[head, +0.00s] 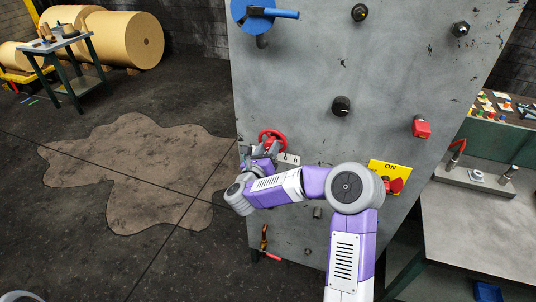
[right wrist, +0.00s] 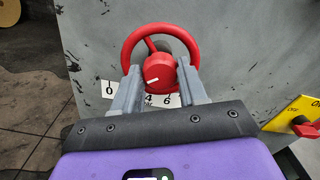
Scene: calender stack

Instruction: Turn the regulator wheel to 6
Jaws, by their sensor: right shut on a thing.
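The red regulator wheel (head: 272,134) is on the grey panel in the head view. It shows larger in the right wrist view (right wrist: 128,47), with a round red hub that has a short white line. White scale plates below it read 0 at the left, then 4 and 6 (right wrist: 167,99) further right. My right gripper (right wrist: 159,75) reaches the wheel from below, with one finger on each side of the hub, shut on it. In the head view my right gripper (head: 260,152) partly hides the wheel's lower side. My left gripper is not in view.
A yellow ON plate with a red switch (head: 396,185) is right of the wheel, near my right arm. Black knobs (head: 341,106), a red square button (head: 422,128) and a blue valve (head: 255,14) stick out of the panel. A workbench (head: 480,225) stands at the right.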

